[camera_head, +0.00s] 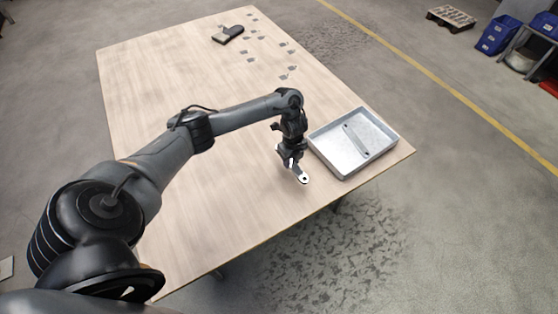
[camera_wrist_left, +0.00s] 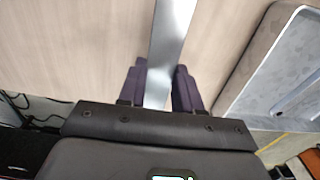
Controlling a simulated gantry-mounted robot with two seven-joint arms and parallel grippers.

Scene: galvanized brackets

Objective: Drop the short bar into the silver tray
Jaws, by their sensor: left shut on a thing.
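The silver tray (camera_head: 336,173) sits near the right corner of the table, and its side shows at the right of the left wrist view (camera_wrist_left: 262,52). One flat bar with holes (camera_head: 355,139) lies in it. My left gripper (camera_head: 292,164) is shut on the short bar (camera_head: 304,179), just left of the tray and outside its rim. The bar's rounded end with a dark hole sticks out below the fingers in the head view. In the left wrist view the bar (camera_wrist_left: 171,40) runs up between the two dark fingers. My right gripper is in neither view.
The wooden table (camera_head: 160,90) is mostly bare. Several small metal brackets (camera_head: 284,77) are scattered at its far end, near a dark and light object (camera_head: 228,34). Blue bins (camera_head: 498,34) and a pallet (camera_head: 451,17) stand on the floor beyond a yellow line.

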